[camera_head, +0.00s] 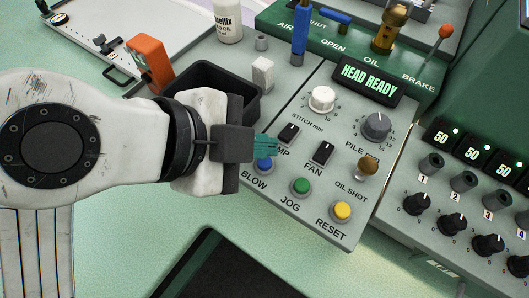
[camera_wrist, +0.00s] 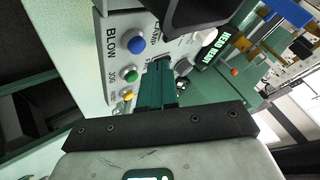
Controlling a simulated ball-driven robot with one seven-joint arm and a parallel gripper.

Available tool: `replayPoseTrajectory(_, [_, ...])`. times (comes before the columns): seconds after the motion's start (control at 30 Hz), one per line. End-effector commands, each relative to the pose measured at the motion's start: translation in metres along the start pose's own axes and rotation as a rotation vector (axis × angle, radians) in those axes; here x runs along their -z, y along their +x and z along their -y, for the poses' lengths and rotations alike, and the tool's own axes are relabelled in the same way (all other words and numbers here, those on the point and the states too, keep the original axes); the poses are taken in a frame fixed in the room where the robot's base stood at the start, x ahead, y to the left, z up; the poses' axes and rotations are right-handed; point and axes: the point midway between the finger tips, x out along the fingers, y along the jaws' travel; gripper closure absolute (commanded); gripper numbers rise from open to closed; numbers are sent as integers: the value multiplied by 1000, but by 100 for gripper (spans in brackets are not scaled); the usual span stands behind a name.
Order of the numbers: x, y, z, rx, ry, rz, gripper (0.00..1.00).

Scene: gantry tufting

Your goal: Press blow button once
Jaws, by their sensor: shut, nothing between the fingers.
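The blow button is a blue dome (camera_head: 263,165) on the grey control panel (camera_head: 282,218), above the BLOW label. It also shows in the wrist view (camera_wrist: 134,43), left of the fingertips. My gripper (camera_head: 268,143) is shut and empty, its teal fingers pointing right. In the head view the fingertips are just above the blue button and partly cover the lamp switch label. In the wrist view the fingers (camera_wrist: 160,72) reach over the panel with a gap to the button. Whether they touch the panel cannot be told.
The green jog button (camera_head: 301,186) and yellow reset button (camera_head: 342,210) are lower right of the blue one. Black rocker switches (camera_head: 324,153), knobs (camera_head: 321,100) and a lit HEAD READY display (camera_head: 369,81) stand close by. A black bin (camera_head: 207,78) is behind my gripper.

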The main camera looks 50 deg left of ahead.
Motion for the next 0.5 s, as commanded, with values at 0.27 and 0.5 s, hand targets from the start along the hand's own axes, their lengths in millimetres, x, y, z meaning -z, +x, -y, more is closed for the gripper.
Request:
replayPoseTrajectory(0.27, [15,-20,15,0,1,0,100])
replayPoseTrajectory(0.5, [22,-30,22,-1,1,0,100])
